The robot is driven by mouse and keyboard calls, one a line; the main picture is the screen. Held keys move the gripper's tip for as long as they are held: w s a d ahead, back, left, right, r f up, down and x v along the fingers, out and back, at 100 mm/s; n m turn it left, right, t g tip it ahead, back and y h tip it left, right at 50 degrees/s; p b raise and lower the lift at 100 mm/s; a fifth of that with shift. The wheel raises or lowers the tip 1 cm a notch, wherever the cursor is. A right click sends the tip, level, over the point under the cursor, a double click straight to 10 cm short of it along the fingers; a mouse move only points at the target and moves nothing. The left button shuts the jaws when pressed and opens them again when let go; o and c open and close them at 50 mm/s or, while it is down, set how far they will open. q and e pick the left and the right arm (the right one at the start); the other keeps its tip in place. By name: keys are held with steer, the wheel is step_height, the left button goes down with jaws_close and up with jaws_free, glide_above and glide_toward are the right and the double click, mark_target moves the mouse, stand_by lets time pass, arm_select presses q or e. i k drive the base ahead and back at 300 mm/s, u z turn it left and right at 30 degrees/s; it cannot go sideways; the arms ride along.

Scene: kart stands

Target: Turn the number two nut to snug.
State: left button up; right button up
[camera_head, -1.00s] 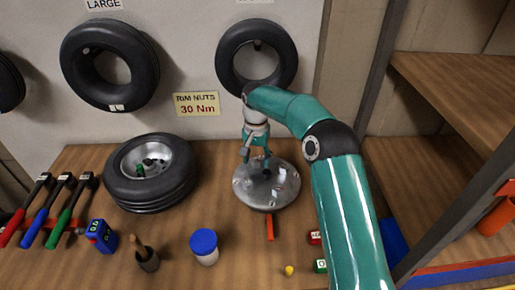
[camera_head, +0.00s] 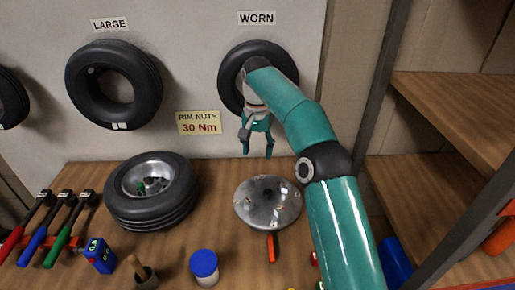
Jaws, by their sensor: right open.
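A round metal rim plate (camera_head: 270,210) lies on the wooden bench, with small nuts or studs around its face and a dark hub in the middle. The nuts are too small to tell which is number two. An orange-red handle (camera_head: 271,248) sticks out from the plate's near edge. My right gripper (camera_head: 258,154) hangs above the plate's far side, fingers pointing down, open and empty, apart from the plate. My left gripper is not in view.
A wheel with tyre (camera_head: 150,205) lies left of the plate. Red, blue and green-handled tools (camera_head: 66,229), a blue device (camera_head: 99,255), a brush pot (camera_head: 145,273) and a blue-lidded jar (camera_head: 204,267) stand along the front. Tyres (camera_head: 113,85) hang on the wall behind.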

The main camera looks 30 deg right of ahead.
mark_target(249, 202)
steer(key=k, duration=1.5)
